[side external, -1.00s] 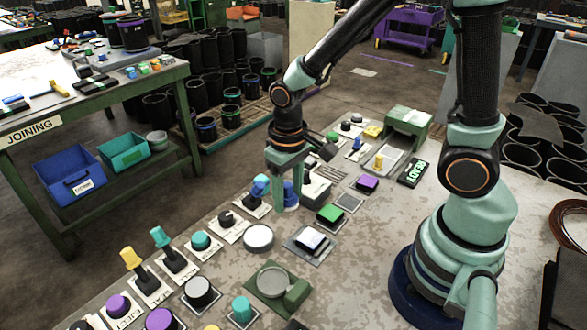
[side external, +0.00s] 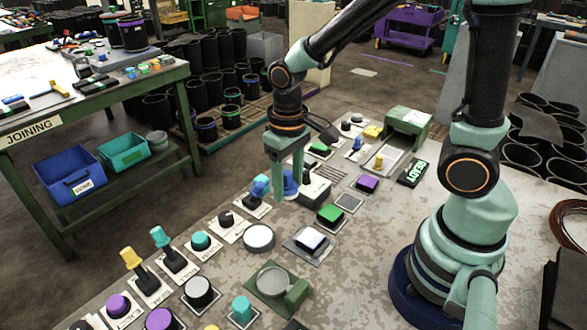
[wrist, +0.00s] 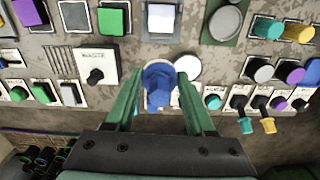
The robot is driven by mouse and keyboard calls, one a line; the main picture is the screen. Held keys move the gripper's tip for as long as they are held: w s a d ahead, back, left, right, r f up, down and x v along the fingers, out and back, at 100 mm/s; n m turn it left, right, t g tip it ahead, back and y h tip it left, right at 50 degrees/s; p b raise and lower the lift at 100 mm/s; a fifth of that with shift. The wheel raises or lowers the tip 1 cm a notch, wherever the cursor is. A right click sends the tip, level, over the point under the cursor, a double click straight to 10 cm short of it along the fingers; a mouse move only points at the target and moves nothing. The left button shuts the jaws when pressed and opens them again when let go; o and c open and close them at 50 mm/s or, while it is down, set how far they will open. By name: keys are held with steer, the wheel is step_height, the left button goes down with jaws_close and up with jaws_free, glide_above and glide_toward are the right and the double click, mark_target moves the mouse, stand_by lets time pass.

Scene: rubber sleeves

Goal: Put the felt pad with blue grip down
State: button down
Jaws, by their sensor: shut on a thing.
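My gripper (side external: 285,190) is shut on the blue grip (side external: 291,183) of the felt pad, among the panel's controls. In the wrist view the blue grip (wrist: 158,86) stands between my two green fingers (wrist: 158,100). A pale rim shows around its far end; the rest of the pad is hidden by the grip. I cannot tell the gap between the pad and the panel. A flat white disc (side external: 258,238) lies nearer the side camera; it also shows in the wrist view (wrist: 188,67), just right of the grip.
A blue lever (side external: 260,187) stands close left of my fingers, and a boxed black knob (side external: 315,190) close right. A white square button (side external: 311,240), a green block (side external: 330,214) and a grey round dish (side external: 273,281) are nearby. Bare worktop lies toward my base.

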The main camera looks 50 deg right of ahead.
steer(key=w+a+r+n, duration=0.2)
steer(key=w+a+r, duration=0.15)
steer(key=a, duration=0.35)
step_height(320, 180, up, 4)
steer(key=n, duration=0.2)
glide_above(233, 266)
step_height(233, 266, down, 19)
steer(key=shift+r, duration=0.1)
steer(key=c, duration=0.5)
jaws_free()
